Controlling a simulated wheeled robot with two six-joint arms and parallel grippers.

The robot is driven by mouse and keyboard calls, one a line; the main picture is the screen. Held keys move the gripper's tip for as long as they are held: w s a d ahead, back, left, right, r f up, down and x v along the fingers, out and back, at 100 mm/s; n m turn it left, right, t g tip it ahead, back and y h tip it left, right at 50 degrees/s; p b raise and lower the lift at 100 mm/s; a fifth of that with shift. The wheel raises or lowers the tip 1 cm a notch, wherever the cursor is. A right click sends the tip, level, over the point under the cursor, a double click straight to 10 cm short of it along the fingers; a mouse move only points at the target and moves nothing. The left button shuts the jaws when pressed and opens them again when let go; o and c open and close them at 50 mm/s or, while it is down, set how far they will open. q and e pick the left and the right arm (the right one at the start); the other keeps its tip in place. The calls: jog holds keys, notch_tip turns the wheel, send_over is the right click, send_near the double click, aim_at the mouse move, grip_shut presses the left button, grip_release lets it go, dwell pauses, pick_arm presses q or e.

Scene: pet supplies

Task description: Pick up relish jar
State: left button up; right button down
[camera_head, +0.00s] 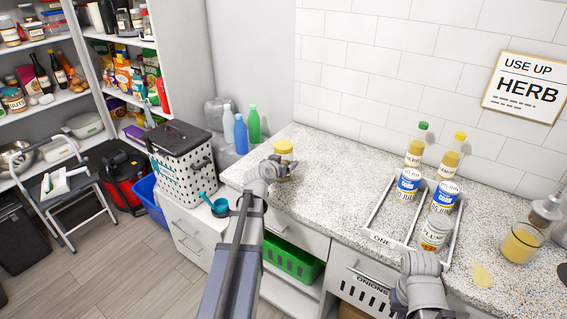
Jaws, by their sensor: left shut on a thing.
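A small jar with a yellow lid (284,148), which I take to be the relish jar, is at the left end of the speckled counter. Its label cannot be read. My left gripper (283,167) is at the jar's near side, shut on it. My wrist hides the lower part of the jar, so I cannot tell whether it touches the counter. My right arm reaches up at the lower right, in front of the tray. The fingers of my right gripper (421,262) cannot be made out.
The counter (335,180) between jar and tray is clear.

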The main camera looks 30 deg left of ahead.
aim_at(283, 145)
pick_arm(q)
grip_shut()
jog(key=shift+r, duration=0.1)
dwell(0.3)
notch_tip(283, 145, up, 10)
jog(key=p, duration=1)
